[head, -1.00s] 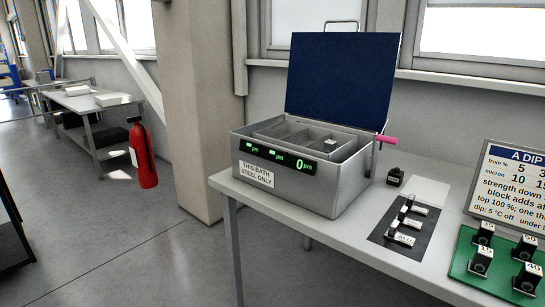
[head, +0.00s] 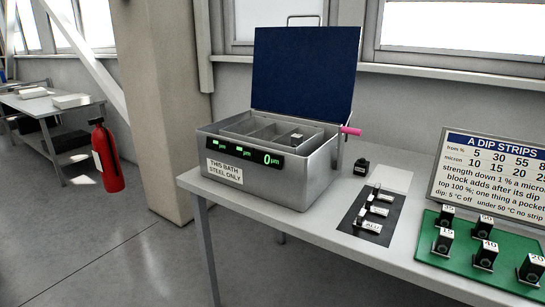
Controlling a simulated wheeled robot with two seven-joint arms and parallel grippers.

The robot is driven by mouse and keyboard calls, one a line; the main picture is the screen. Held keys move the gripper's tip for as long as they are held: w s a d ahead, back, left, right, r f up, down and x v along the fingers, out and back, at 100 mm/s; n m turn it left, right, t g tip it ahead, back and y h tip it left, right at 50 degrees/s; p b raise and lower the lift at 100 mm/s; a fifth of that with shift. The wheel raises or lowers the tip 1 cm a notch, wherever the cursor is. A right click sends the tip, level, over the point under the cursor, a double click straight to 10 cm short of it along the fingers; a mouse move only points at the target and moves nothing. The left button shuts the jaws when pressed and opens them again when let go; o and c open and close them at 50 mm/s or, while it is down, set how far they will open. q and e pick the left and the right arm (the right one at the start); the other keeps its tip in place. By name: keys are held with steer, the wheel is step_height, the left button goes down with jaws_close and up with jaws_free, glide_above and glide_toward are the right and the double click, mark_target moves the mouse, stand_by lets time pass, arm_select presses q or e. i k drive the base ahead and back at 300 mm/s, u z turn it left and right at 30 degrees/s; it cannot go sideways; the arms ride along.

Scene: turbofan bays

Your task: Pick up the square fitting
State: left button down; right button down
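I cannot tell for certain which piece is the square fitting. Several small silvery fittings with white labels (head: 370,226) lie in a column on a dark mat (head: 345,226); the nearest label seems to read ALU. Their exact shapes are too small to make out. Another small pale block (head: 297,138) is in the right part of the open steel bath (head: 305,184), partly hidden by the front wall. Neither of my grippers is in view.
The bath's blue lid (head: 303,70) stands open, with a pink handle (head: 350,131) at right. A small black block (head: 361,167) is behind the mat. A green board (head: 430,249) holds several numbered black blocks before a sign (head: 490,160). A fire extinguisher (head: 106,160) stands left.

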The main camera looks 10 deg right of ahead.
mark_target(296, 140)
steer(key=u, duration=0.95)
steer(key=k, duration=1.2)
steer(key=u, duration=1.2)
steer(key=i, duration=1.3)
steer(key=z, duration=0.5)
steer(key=i, duration=2.1)
steer(key=z, duration=2.15)
steer(key=i, duration=0.9)
steer(key=z, duration=0.8)
